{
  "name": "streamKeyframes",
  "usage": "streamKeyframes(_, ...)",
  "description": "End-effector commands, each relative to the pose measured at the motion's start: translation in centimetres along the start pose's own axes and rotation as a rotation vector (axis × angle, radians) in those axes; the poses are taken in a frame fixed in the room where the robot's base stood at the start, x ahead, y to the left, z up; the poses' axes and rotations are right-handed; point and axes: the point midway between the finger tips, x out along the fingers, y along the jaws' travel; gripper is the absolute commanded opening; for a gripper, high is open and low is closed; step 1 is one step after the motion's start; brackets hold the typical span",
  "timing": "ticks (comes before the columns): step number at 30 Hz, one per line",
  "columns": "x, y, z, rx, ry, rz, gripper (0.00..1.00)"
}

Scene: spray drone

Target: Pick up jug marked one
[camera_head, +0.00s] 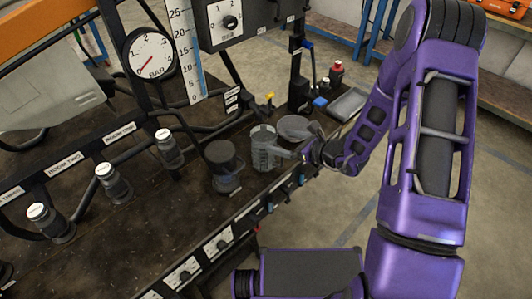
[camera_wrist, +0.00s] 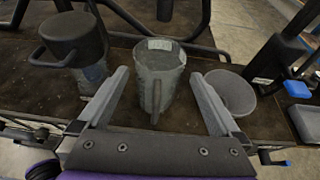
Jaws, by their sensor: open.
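A grey metal-looking jug (camera_head: 265,150) stands upright on the dark bench near its front edge. In the wrist view the jug (camera_wrist: 160,62) has a pale label near its rim, too small to read, and its handle faces me. My gripper (camera_head: 288,154) is open at the jug's near side. In the wrist view my gripper (camera_wrist: 159,76) has one finger on each side of the jug and its handle, with gaps showing. Whether the fingertips reach beside the jug's body or stop just short of it, I cannot tell.
A dark-lidded container (camera_head: 224,165) stands close left of the jug. A grey funnel or bowl (camera_wrist: 232,92) is close on the right, beside my right finger. Valves and knobs line the bench's front edge. A tray (camera_head: 348,104) and a red-capped bottle (camera_head: 336,74) are farther right.

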Motion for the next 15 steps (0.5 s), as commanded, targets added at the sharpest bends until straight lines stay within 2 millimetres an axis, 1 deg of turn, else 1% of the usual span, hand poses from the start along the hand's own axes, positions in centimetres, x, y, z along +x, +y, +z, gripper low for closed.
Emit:
streamKeyframes(1, 1.0, 0.2, 0.0, -0.001, -0.001, 0.004, 1.0)
streamKeyframes(3, 2.1, 0.3, 0.0, -0.001, 0.0, 0.004, 1.0)
streamKeyframes(6, 3.3, 0.2, 0.0, -0.001, 0.0, 0.002, 1.0)
streamKeyframes(9, 4.0, 0.1, 0.1, -0.001, 0.0, 0.001, 1.0)
streamKeyframes(15, 4.1, 0.1, 0.1, 0.0, 0.0, 0.0, 1.0)
